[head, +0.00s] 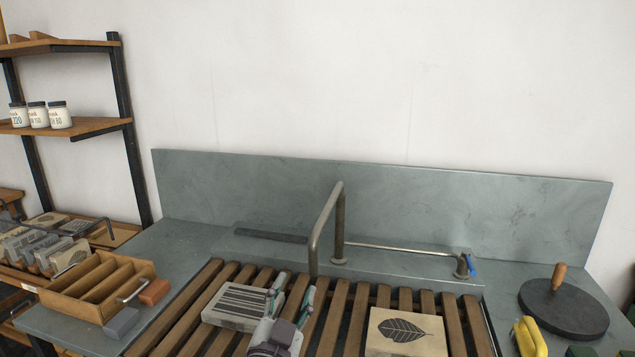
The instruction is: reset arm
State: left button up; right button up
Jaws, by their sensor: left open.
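My left gripper (290,291) is at the bottom centre of the head view, over the wooden slatted rack (343,308). Its two fingers are apart and nothing shows between them. A pale stone block with dark stripes (236,300) lies on the slats just left of the gripper, partly overlapped by it; I cannot tell if they touch. A stone with a dark leaf print (428,334) lies on the slats to the right, apart from the gripper. My right gripper is not in view.
A bent metal tap (323,229) rises behind the gripper. On the left stand a wooden divided tray (100,288), an orange block (154,292) and a grey block (120,323). A round dark disc with a wooden handle (563,308) and a yellow item (529,338) are at right.

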pick_arm(q)
jog(key=s+a+f+n+g+y, duration=0.2)
jog(key=s+a+f+n+g, duration=0.15)
jog(key=s+a+f, duration=0.45)
jog(key=s+a+f+n+g+y, duration=0.25)
jog(key=s+a+f+g, duration=0.2)
jog(key=f, duration=0.75)
jog(key=s+a+f+g, duration=0.2)
jog(key=s+f+g, duration=0.2)
jog(key=s, duration=0.6)
jog(key=s+a+f+g, duration=0.2)
jog(key=s+f+g, duration=0.25)
jog(key=s, duration=0.55)
notch_tip(320, 180, down, 24)
jog(key=s+a+f+g, duration=0.2)
jog(key=s+f, duration=1.5)
jog(key=shift+s+a+f+m, duration=0.25)
jog(key=shift+a+f+m, duration=0.1)
jog(key=shift+f+m, duration=0.05)
